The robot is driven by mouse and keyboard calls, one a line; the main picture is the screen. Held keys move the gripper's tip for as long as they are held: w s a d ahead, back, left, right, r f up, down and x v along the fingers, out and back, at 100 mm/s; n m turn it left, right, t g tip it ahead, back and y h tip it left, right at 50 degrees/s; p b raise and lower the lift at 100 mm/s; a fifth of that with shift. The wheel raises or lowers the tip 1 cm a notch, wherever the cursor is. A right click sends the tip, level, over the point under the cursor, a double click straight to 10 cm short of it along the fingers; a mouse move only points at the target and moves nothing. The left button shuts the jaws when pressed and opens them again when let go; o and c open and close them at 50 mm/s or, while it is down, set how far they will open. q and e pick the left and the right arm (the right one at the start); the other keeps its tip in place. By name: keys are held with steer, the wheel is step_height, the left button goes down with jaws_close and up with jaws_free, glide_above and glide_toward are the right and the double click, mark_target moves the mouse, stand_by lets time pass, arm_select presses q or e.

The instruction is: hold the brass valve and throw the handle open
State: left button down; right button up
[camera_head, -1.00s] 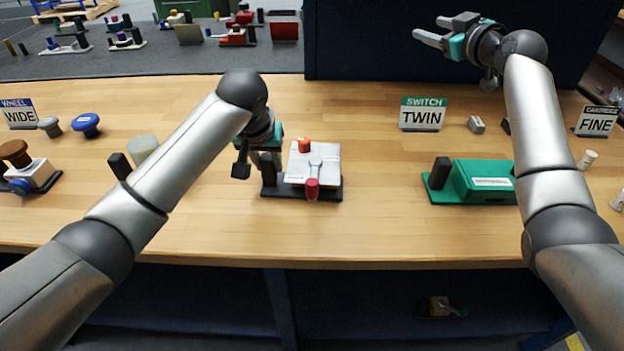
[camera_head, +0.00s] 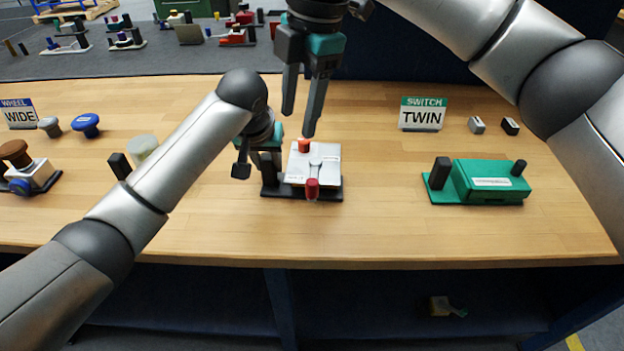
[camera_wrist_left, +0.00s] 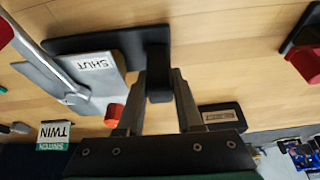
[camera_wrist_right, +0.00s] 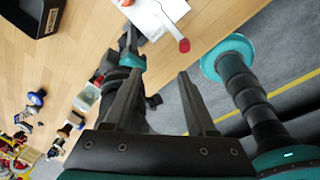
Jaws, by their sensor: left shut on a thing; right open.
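The valve unit is a pale grey box (camera_head: 325,153) on a black base (camera_head: 328,194); no brass colour shows. Its grey lever with a red grip (camera_head: 312,188) points toward the table's front edge. An orange-red knob (camera_head: 304,145) sits at the back. In the left wrist view the box carries a label (camera_wrist_left: 92,64) reading SHUT. My left gripper (camera_head: 256,172) is shut on the black post (camera_wrist_left: 159,80) at the base's left end. My right gripper (camera_head: 300,122) is open and empty, fingers pointing down, above and behind the box. The red grip also shows in the right wrist view (camera_wrist_right: 184,45).
A green unit (camera_head: 490,183) stands to the right, with a TWIN sign (camera_head: 423,114) behind it. Several other parts, including a blue knob (camera_head: 86,124), stand at the left. Bare table (camera_head: 380,220) lies between the valve unit and the green unit.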

mark_target(312, 182)
steer(key=shift+n+g+h, duration=0.3)
steer(key=shift+n+h, duration=0.2)
steer(key=shift+h, duration=0.4)
steer(key=f, duration=0.4)
steer(key=s+d+f, duration=0.1)
steer(key=f, duration=0.3)
steer(key=s+f, duration=0.1)
steer(key=f, duration=0.3)
steer(key=shift+d+f, duration=0.3)
steer(key=shift+d, duration=0.1)
jaws_close()
steer(key=shift+s, duration=0.1)
